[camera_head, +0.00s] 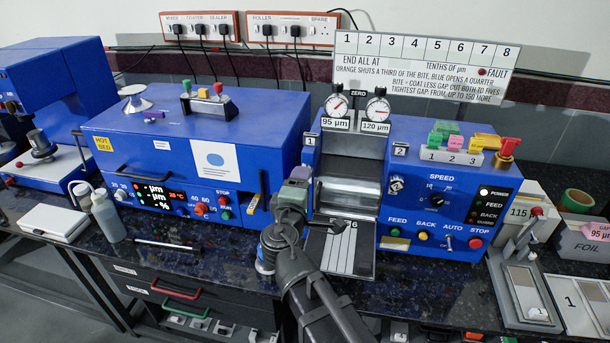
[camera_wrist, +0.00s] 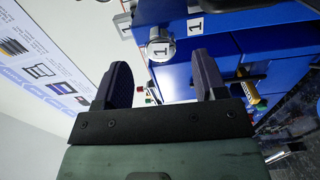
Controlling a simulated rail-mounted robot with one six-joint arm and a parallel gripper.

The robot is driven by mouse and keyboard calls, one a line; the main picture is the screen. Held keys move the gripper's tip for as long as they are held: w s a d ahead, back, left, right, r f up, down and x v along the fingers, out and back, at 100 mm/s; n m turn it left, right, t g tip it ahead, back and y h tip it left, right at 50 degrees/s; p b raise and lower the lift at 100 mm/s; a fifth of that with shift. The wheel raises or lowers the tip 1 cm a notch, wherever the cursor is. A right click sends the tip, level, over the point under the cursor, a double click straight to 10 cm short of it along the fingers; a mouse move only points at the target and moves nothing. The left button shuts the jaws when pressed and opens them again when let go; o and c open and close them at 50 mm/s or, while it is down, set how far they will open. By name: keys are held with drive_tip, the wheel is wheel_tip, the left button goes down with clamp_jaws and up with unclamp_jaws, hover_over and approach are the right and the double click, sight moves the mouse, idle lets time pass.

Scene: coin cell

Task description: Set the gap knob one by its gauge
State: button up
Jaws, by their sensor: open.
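Gap knob one, a silver round knob marked 1 (camera_wrist: 160,50), shows in the wrist view beyond and between my fingertips. My gripper (camera_wrist: 165,80) is open, with a dark finger on each side and nothing between them; the knob looks a little ahead of the tips. In the head view my gripper (camera_head: 299,174) is at the left side of the blue roller machine (camera_head: 430,150), and I cannot make out the knob there. Gauge one (camera_head: 336,106) is a white dial on top, above a 95 µm label (camera_head: 336,124). Its exact reading is too small to tell.
A second gauge (camera_head: 377,110) stands to the right over a 120 µm label (camera_head: 376,127). The blue coater (camera_head: 190,160) stands close on the left of my gripper. A white sign (camera_head: 425,68) with printed rules is behind.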

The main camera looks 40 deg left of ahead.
drive_tip(key=v, duration=0.5)
drive_tip(key=shift+s+d, duration=0.1)
drive_tip(key=shift+s, duration=0.15)
drive_tip(key=w+d+f+m+g+h, duration=0.25)
drive_tip(key=w+d+m+h, duration=0.2)
drive_tip(key=d, duration=0.45)
drive_tip(key=w+d+f+m+g+h+p, duration=0.1)
drive_tip(key=w+d+f+m+h, duration=0.3)
drive_tip(key=d, duration=0.5)
drive_tip(key=w+d+f+m+g+h, duration=0.15)
drive_tip(key=w+d+m, duration=0.35)
drive_tip(key=d, duration=0.5)
drive_tip(key=s+d+f+m+g+y, duration=0.1)
drive_tip(key=s+d+f+m+g, duration=0.1)
drive_tip(key=d, duration=0.6)
drive_tip(key=s+d+f+m+g+p, duration=0.1)
drive_tip(key=s+d+f+m+g, duration=0.1)
drive_tip(key=d+m+g, duration=0.2)
drive_tip(key=s+d+f+m+g+y, duration=0.1)
drive_tip(key=d+g, duration=0.4)
drive_tip(key=d, duration=0.6)
drive_tip(key=shift+s+d+f+m+y+p, duration=0.35)
drive_tip(key=shift+s+f+m, duration=0.35)
drive_tip(key=shift+s+m, duration=0.3)
